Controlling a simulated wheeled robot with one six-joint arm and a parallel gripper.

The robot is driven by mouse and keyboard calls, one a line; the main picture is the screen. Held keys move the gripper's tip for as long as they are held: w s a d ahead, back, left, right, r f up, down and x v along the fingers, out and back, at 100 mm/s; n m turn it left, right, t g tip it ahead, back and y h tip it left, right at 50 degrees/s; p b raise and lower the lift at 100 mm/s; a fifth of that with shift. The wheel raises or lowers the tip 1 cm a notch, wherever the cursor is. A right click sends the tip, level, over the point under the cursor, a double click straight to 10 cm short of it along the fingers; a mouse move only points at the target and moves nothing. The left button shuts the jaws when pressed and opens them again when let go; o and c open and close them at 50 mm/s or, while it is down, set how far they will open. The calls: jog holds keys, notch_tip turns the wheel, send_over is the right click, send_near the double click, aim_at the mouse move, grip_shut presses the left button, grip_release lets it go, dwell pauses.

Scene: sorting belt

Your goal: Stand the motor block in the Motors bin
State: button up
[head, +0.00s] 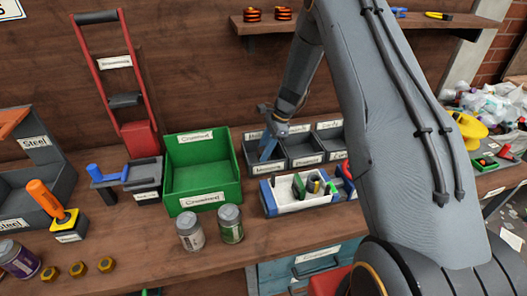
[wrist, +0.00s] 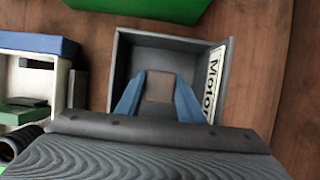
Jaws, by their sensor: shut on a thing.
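My gripper (wrist: 158,92) has two blue fingers, shut on the motor block (wrist: 160,86), a small brownish-grey block. The fingers and the block are inside the outline of the grey Motors bin (wrist: 150,42), whose white label shows at right in the wrist view. I cannot tell whether the block touches the bin floor. In the head view my gripper (head: 268,146) points down over the leftmost of the small grey bins (head: 267,171). The block itself does not show there.
A green bin (head: 202,190) stands left of the Motors bin. A white and blue tray (head: 290,208) with tools and parts sits in front of it. Two cans (head: 190,230) (head: 231,224) stand in front of the green bin. More grey bins (head: 305,148) adjoin at right.

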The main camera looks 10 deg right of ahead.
jog(key=shift+f, duration=0.45)
jog(key=shift+f, duration=0.2)
jog(key=o, duration=1.3)
jog(key=shift+r, duration=0.1)
